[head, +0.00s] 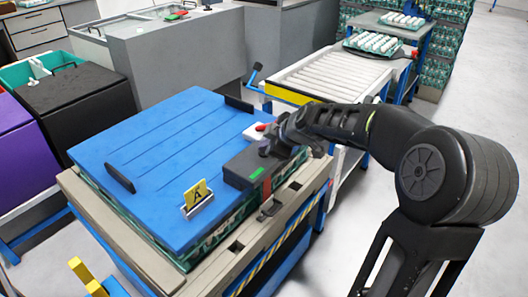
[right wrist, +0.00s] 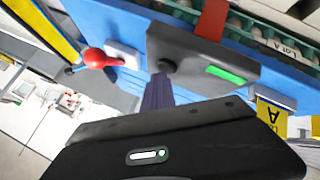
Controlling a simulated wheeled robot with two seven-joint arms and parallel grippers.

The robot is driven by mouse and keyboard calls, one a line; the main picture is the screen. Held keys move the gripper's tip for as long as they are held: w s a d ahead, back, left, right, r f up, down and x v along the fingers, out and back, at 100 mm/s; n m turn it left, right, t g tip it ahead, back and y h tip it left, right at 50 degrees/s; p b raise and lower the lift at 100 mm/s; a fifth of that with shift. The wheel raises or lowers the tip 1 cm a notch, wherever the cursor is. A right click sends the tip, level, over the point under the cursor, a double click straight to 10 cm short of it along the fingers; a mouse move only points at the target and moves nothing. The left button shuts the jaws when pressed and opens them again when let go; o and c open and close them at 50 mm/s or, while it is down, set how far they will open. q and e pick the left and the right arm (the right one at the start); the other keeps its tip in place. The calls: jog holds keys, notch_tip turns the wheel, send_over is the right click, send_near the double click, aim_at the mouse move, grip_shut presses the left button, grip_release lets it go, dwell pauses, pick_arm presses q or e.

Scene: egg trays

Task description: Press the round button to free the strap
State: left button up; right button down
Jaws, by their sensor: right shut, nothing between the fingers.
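A dark grey strap box (head: 247,167) sits on the near right edge of a blue lid (head: 160,140). In the right wrist view the box (right wrist: 190,45) carries a round dark button (right wrist: 167,66) and a lit green bar (right wrist: 226,75). A red strap (head: 266,190) comes from the box and hangs over the lid's edge; it also shows in the right wrist view (right wrist: 212,20). My right gripper (head: 276,150) is shut and empty, right over the box. Its fingers (right wrist: 158,92) point at the button; I cannot tell whether they touch it. My left gripper is out of view.
A red knob on a white base (head: 258,131) stands just behind the box, close to my right gripper. The lid has black handles (head: 119,178) and a yellow "A" sign (head: 197,194). Green egg trays lie under it. A roller conveyor (head: 335,76) stands behind.

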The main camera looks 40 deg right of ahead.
jog(key=shift+f, duration=0.25)
jog(key=shift+r, duration=0.1)
dwell(0.3)
jog(key=shift+r+p, duration=0.4)
jog(key=shift+r, duration=0.55)
jog(key=shift+r+p, duration=1.6)
jog(key=shift+r, duration=0.95)
jog(key=shift+f, duration=0.15)
